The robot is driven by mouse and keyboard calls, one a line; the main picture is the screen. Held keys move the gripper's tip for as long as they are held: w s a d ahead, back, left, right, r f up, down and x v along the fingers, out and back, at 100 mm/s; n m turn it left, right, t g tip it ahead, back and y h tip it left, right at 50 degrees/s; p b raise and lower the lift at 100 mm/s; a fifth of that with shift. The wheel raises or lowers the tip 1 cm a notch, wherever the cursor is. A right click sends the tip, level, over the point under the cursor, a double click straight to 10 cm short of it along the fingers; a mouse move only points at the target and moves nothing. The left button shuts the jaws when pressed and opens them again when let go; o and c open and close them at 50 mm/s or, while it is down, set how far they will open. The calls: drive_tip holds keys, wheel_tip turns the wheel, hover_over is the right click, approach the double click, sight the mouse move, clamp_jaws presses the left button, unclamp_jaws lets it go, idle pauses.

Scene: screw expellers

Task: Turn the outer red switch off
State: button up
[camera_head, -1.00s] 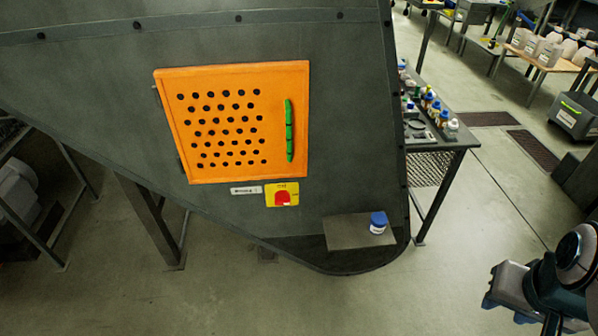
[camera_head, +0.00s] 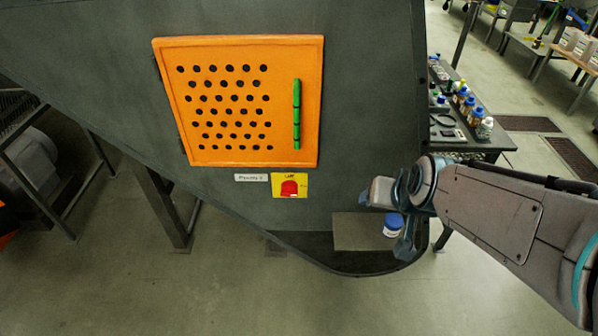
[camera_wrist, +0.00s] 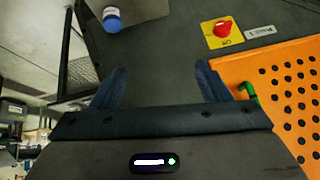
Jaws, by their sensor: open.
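The red switch (camera_head: 289,188) sits on a yellow plate on the dark machine panel, just below the orange perforated door (camera_head: 172,75). It also shows in the wrist view (camera_wrist: 223,30), which appears upside down, at the upper right. My gripper (camera_wrist: 160,80) is open and empty, with its two dark fingers spread apart. In the head view my wrist is right of the switch, near the blue-lidded jar, and apart from the switch. My fingertips are hard to make out there.
A blue-lidded jar (camera_head: 393,226) stands on a small grey ledge (camera_head: 357,232) right of and below the switch. The door has a green handle (camera_head: 296,114). A side table (camera_head: 480,143) with several bottles stands right. The panel around the switch is clear.

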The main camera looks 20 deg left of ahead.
drive_tip(key=w+a+f+t+y+b, duration=0.25)
drive_tip(key=w+a+f+b, duration=0.45)
drive_tip(key=a, duration=0.4)
drive_tip(key=m+t+h+b, duration=0.1)
drive_tip(key=t+h+b, duration=0.1)
drive_tip(key=t+b, duration=0.85)
approach(288, 194)
drive_tip(key=shift+g, duration=0.8)
drive_tip(key=w, duration=0.3)
drive_tip(key=w+a+b, duration=0.1)
drive_tip(key=w, duration=0.2)
drive_tip(key=w+r+b, duration=0.1)
drive_tip(key=w, duration=0.3)
drive_tip(key=shift+a+r, duration=0.1)
drive_tip(key=shift+a, duration=0.15)
drive_tip(key=c, duration=0.9)
